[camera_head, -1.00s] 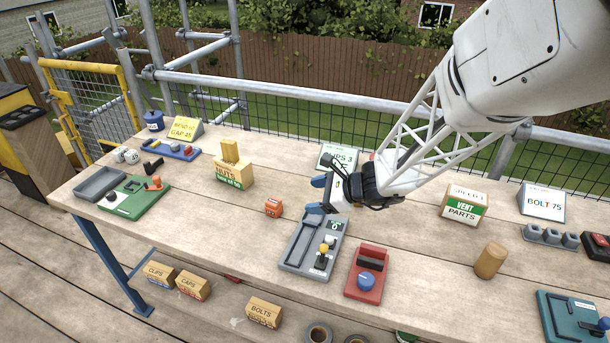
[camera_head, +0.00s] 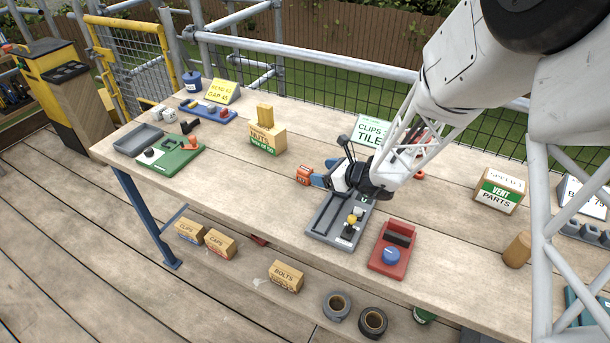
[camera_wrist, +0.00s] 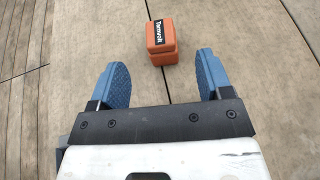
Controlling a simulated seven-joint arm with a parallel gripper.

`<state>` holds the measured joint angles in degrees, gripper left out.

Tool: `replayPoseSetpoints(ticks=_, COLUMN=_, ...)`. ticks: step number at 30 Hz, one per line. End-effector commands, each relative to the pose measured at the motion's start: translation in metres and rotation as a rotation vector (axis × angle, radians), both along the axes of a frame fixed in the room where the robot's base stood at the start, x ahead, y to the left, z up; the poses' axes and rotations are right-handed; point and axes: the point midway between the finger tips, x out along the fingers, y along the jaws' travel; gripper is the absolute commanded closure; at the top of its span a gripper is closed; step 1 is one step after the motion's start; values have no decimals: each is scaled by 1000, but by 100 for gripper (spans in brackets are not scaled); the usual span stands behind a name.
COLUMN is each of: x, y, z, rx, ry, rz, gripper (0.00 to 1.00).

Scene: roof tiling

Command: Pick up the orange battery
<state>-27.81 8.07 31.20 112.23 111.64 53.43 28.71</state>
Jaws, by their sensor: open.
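The orange battery (camera_head: 303,175) sits on the wooden workbench in the head view, left of my gripper. In the wrist view the battery (camera_wrist: 162,42) has a black label reading "Tenvolt" and lies ahead of my gripper (camera_wrist: 157,75), roughly centred between its two blue fingers. My gripper (camera_head: 325,173) is open and empty, its fingertips close to the battery. In the head view a fingertip partly overlaps the battery's right side, and I cannot tell whether they touch.
A grey tray with a yellow knob (camera_head: 330,234) lies just below my gripper. A red box with a blue knob (camera_head: 391,255) is to its right. A carton (camera_head: 264,136) stands left of the battery, with free bench between.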

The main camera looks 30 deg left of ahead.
Motion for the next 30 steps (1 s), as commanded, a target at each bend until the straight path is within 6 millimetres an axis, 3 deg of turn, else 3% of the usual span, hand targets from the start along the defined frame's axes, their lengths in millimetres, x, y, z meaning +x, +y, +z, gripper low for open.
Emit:
replayPoseSetpoints(ticks=9, x=2, y=20, z=-9, rx=0, ry=1, rz=2, gripper=28)
replayPoseSetpoints(ticks=23, x=3, y=24, z=-10, rx=0, ry=-1, rz=1, gripper=28)
replayPoseSetpoints(ticks=30, x=6, y=40, z=-18, rx=-1, ry=1, rz=1, gripper=28)
